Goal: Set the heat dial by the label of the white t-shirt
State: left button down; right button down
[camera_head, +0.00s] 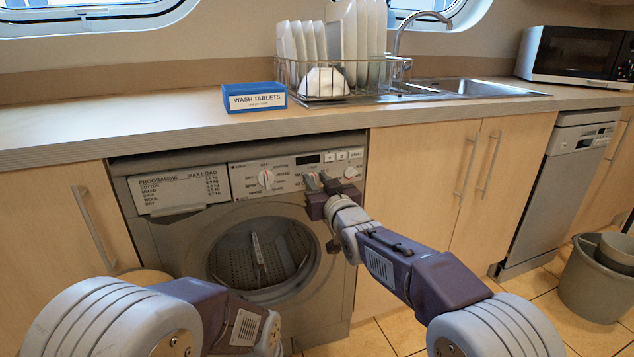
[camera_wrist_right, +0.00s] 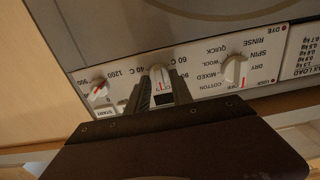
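The heat dial (camera_wrist_right: 158,77) is a white knob on the washing machine's panel (camera_wrist_right: 215,58). Labels with 40, 60 and 90 stand around it in the right wrist view. In the head view the right gripper (camera_head: 320,182) covers the dial. My left arm (camera_head: 215,310) comes in at the lower left; its gripper is not visible. No white t-shirt or label of one is in view.
A programme dial (camera_head: 265,178) and a spin dial (camera_head: 350,172) flank the heat dial. The machine's round door (camera_head: 262,255) is below. A blue wash tablets box (camera_head: 254,97) and a dish rack (camera_head: 345,90) stand on the counter. A bucket (camera_head: 598,282) is at right.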

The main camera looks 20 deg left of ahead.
jog(key=shift+m, duration=0.3)
jog(key=shift+m+p, duration=0.8)
jog(key=shift+m, duration=0.1)
jog(key=m+p, duration=0.1)
jog(key=m, duration=0.1)
jog(key=shift+d+m, duration=0.1)
jog(key=shift+m, duration=0.3)
jog(key=m+p, duration=0.1)
jog(key=m, duration=0.2)
jog(key=shift+w+p, duration=0.1)
jog(key=shift+p, duration=0.25)
jog(key=shift+d+f+m+p, duration=0.15)
jog(key=shift+m+p, duration=0.4)
jog(key=shift+m, duration=1.15)
jog(key=c, duration=1.2)
grip_release()
jog(key=shift+o, duration=0.2)
